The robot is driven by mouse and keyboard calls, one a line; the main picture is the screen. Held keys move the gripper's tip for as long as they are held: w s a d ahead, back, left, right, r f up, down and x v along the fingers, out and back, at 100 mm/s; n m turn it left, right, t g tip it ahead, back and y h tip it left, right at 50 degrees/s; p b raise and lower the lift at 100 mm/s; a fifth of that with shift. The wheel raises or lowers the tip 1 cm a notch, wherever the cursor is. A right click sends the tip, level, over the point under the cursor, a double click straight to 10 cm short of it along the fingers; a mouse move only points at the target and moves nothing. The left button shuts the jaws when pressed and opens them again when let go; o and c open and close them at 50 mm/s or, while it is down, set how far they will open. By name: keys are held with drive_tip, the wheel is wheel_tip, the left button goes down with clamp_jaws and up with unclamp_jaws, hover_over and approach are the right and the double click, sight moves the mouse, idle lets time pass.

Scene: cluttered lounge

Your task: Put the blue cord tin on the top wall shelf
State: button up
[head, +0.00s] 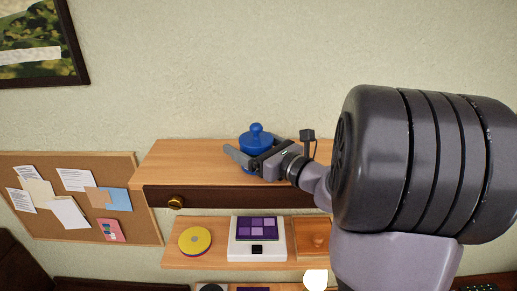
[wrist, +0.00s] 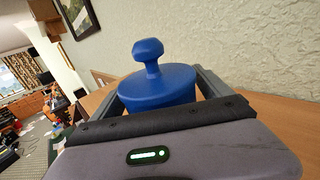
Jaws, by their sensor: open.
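The blue cord tin (head: 256,139), a round tin with a knobbed lid, is upright at the top wall shelf (head: 185,160). Its lower part is hidden behind my gripper (head: 250,155), so its contact with the board is not visible. My gripper is open, with a finger on each side of the tin. In the wrist view the blue tin (wrist: 160,85) shows between the two fingers (wrist: 160,95), with its knob on top. A small gap seems to show beside the tin, but I cannot tell whether either finger touches it.
Below the top shelf is a dark drawer front with a brass knob (head: 176,202). A lower shelf holds a yellow disc (head: 195,240), a white device with purple squares (head: 257,238) and a wooden tray (head: 312,240). A corkboard (head: 75,200) hangs left. The top shelf's left part is bare.

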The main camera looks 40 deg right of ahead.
drive_tip(key=s+b, duration=0.1)
drive_tip(key=s, duration=0.2)
drive_tip(key=s+d+b, duration=0.1)
drive_tip(key=s, duration=0.3)
drive_tip(key=s+b, duration=0.1)
drive_tip(key=s, duration=0.3)
drive_tip(key=shift+d+f, duration=0.1)
drive_tip(key=shift+d, duration=0.15)
drive_tip(key=shift+s, duration=0.4)
